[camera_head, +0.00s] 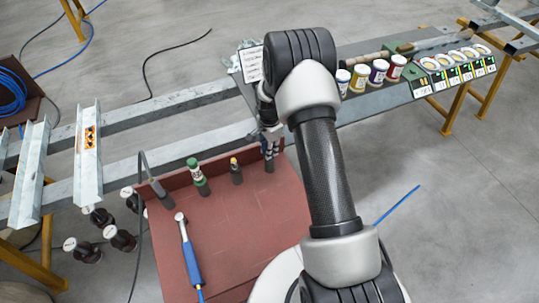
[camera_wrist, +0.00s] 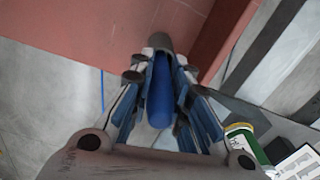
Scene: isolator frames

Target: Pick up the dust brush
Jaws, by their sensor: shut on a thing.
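My gripper (camera_head: 267,138) is over the far right part of the red-brown tray, its fingers pointing down. In the wrist view my gripper (camera_wrist: 160,75) is shut around a blue rounded handle with a dark grey end. I take this as the dust brush (camera_wrist: 160,100); I cannot make out bristles. In the head view only the grey lower end of the dust brush (camera_head: 269,163) shows below the fingers. I cannot tell whether it touches the tray.
The red-brown tray (camera_head: 240,225) also has a green-and-white tube (camera_head: 197,176), a grey piece with a yellow tip (camera_head: 236,171) and a blue-handled wrench (camera_head: 188,250). Paint jars (camera_head: 378,72) stand on the bench to the right. Metal channels (camera_head: 88,160) lie at left.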

